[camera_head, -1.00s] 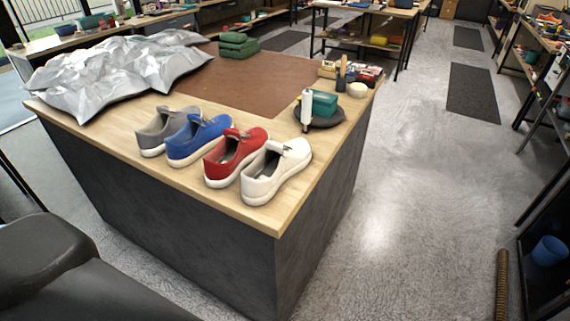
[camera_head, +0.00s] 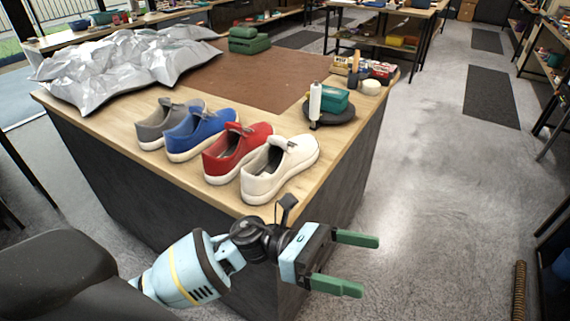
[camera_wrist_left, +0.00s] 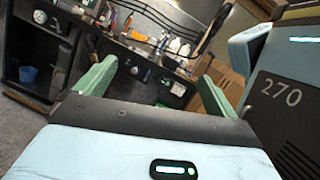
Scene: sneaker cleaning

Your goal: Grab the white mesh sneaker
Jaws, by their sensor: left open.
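The white mesh sneaker (camera_head: 282,168) stands on the wooden worktop at its front corner, the rightmost of a row of shoes, toe pointing to the back right. My left gripper (camera_head: 354,264) is open and empty, with green fingers pointing right. It is off the table's front corner, in front of and to the right of the sneaker, and not touching it. Both fingers also show in the left wrist view (camera_wrist_left: 155,92), with no sneaker between them. My right gripper is not in view.
A red sneaker (camera_head: 237,151) stands close beside the white one, then a blue sneaker (camera_head: 199,132) and a grey sneaker (camera_head: 160,122). A dark round stand (camera_head: 335,117) with a teal box (camera_head: 334,100) and white bottle (camera_head: 315,101) lies behind. Silver bags (camera_head: 115,68) fill the back left.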

